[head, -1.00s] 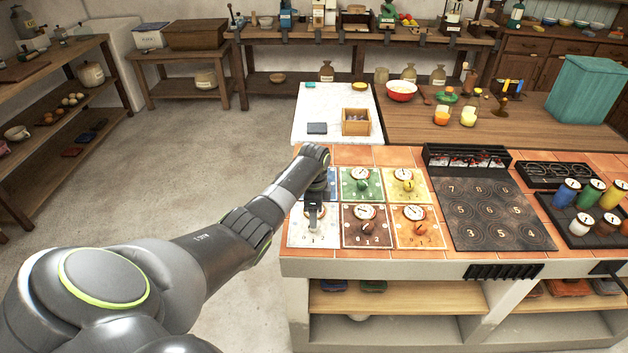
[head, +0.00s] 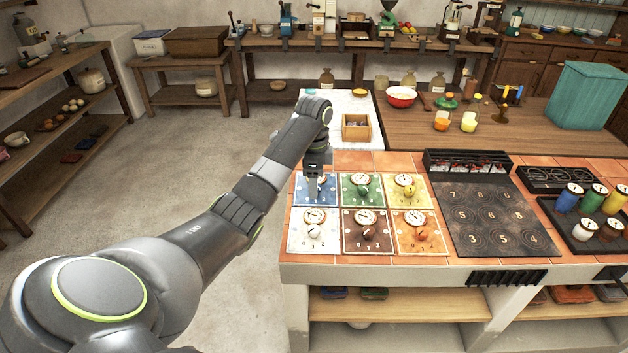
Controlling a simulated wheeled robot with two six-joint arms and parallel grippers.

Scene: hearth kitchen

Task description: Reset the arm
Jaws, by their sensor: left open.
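My left arm reaches in from the left, and its gripper (head: 313,192) points down over the blue dial panel (head: 301,188) on the tiled counter. The gripper is open, and I see nothing held in it. It hides part of the blue panel and its dial. The white panel (head: 300,236) in front of it shows its dial and knob. I cannot tell whether the fingertips touch the blue panel. My right gripper is not in view.
Green (head: 348,193), yellow (head: 415,196), brown (head: 354,238) and orange panels (head: 405,241) lie beside these. A dark numbered hob (head: 490,240) is to their right. A wooden box (head: 356,127) sits behind on a white surface. Floor (head: 190,165) left of the counter is clear.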

